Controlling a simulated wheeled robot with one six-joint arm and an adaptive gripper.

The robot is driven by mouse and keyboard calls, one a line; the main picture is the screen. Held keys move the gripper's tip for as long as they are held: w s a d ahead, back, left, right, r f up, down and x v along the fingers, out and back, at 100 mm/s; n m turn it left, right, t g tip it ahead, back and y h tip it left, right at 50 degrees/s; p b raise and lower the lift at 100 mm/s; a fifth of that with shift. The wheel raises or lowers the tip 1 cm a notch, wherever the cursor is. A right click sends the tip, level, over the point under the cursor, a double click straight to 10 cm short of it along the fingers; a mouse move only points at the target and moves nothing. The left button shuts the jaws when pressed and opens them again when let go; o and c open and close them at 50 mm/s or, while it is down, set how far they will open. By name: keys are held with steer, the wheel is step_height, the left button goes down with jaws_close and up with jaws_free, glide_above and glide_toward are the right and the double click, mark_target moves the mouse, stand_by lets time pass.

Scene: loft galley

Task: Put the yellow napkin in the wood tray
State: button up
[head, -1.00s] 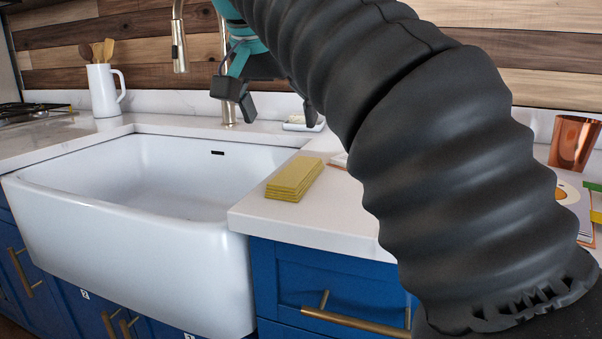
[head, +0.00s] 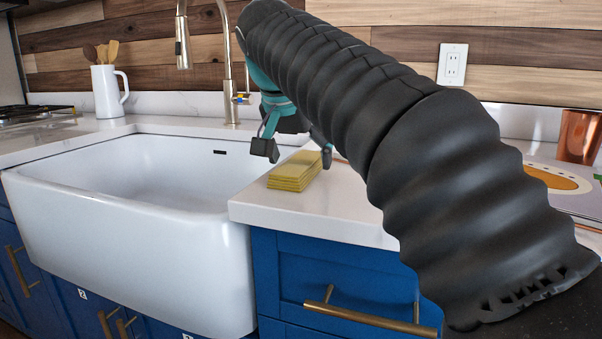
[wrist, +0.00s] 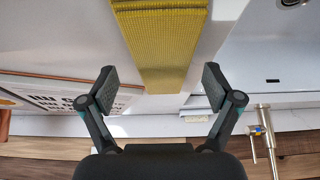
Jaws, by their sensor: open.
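The yellow napkin (head: 293,176) is a folded, layered stack on the white counter, just right of the sink. My gripper (head: 295,153) is open just above and behind the napkin. In the wrist view the napkin (wrist: 162,45) extends from the top edge down between the lines of my two open fingers (wrist: 158,82). Nothing is held. In the head view my arm hides part of the counter behind and to the right. I cannot make out a wood tray in either current view.
The deep white sink (head: 150,175) lies left of the napkin, with a tall faucet (head: 230,70) behind. A white utensil jug (head: 107,92) stands at the back left. A copper cup (head: 577,137) and a flat printed item (head: 555,180) are at the right.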

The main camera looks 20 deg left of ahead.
steer(key=shift+w+f, duration=0.15)
steer(key=shift+f, duration=0.1)
steer(key=shift+r, duration=0.1)
steer(key=c, duration=1.3)
